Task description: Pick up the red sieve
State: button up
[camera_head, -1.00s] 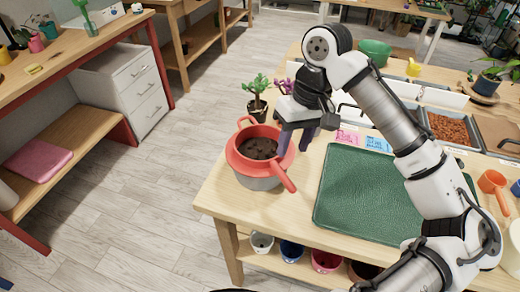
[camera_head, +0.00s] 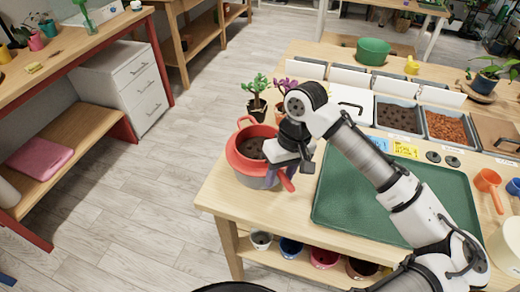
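The red sieve (camera_head: 238,155) sits on top of a grey pot (camera_head: 252,181) at the near left corner of the wooden table. Dark soil (camera_head: 250,148) shows inside it. Its red handle (camera_head: 288,182) points toward the lower right. My gripper (camera_head: 281,175) is down at the handle, on the right side of the sieve. Its dark purple fingers look apart, one on each side of the handle; whether they touch it cannot be told. My gripper and wrist hide the right part of the sieve's rim.
Two small potted plants (camera_head: 257,104) stand just behind the sieve. A green mat (camera_head: 345,200) lies to the right. Soil bins (camera_head: 398,118), a green bowl (camera_head: 373,51) and an orange scoop (camera_head: 488,182) are farther off. Pots (camera_head: 291,248) stand on the shelf below.

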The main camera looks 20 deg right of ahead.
jog(key=shift+c, duration=0.4)
grip_shut()
jog(key=shift+r, duration=0.1)
notch_tip(320, 180, up, 20)
jog(key=b, duration=0.1)
jog(key=c, duration=0.6)
grip_release()
jog(key=shift+c, duration=0.2)
grip_shut()
